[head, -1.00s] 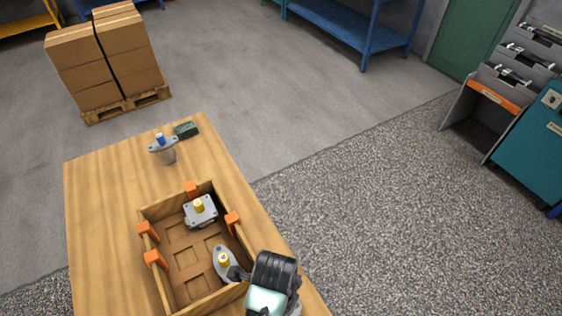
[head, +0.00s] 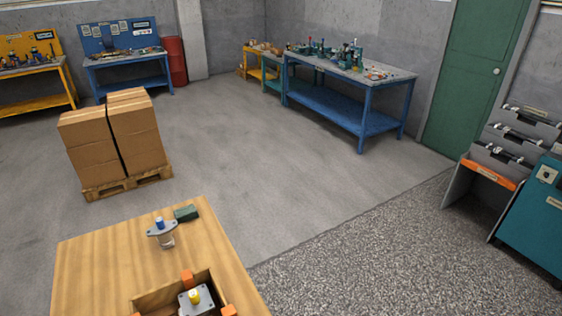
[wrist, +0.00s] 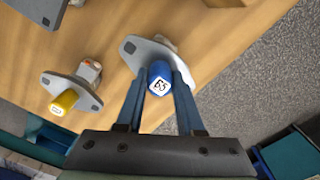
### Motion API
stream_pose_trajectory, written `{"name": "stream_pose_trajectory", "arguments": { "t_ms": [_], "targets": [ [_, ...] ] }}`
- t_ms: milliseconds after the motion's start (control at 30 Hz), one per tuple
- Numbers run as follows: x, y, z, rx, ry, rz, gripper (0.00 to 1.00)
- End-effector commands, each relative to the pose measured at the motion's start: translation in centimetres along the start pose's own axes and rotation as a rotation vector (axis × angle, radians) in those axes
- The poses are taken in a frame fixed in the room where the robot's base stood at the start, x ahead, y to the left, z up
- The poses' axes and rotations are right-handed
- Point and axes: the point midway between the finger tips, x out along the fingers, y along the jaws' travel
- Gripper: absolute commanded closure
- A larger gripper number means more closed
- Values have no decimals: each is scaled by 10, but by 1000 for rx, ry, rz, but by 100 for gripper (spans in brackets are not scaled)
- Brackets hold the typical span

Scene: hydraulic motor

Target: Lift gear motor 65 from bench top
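In the wrist view, gear motor 65 has a blue round cap (wrist: 159,79) with a white label reading 65, above a grey oval flange (wrist: 136,48). My gripper (wrist: 160,84) has one finger on each side of the cap, with no clear gap, and looks shut on it. Below the flange the motor is mostly hidden. I cannot tell whether it touches the wooden bench top (wrist: 115,25). My gripper is not in the head view. That view shows a blue-capped motor (head: 162,232) upright on a wooden bench (head: 100,260); its label is too small to read.
In the wrist view, a yellow-capped motor (wrist: 66,97) stands left of motor 65, and the bench edge lies to the right. In the head view, a green block (head: 186,213) sits by the blue-capped motor. A wooden crate (head: 150,298) holds another yellow-capped motor (head: 195,297).

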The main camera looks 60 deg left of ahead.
Motion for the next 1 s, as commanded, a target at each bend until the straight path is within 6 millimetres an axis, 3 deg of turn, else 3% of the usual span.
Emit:
{"name": "stream_pose_trajectory", "arguments": {
  "t_ms": [33, 133, 167, 1000],
  "targets": [
    [0, 0, 0, 0, 0, 1, 80],
    [0, 0, 0, 0, 0, 1, 98],
    [0, 0, 0, 0, 0, 1, 100],
    [0, 0, 0, 0, 0, 2, 100]
  ]
}}
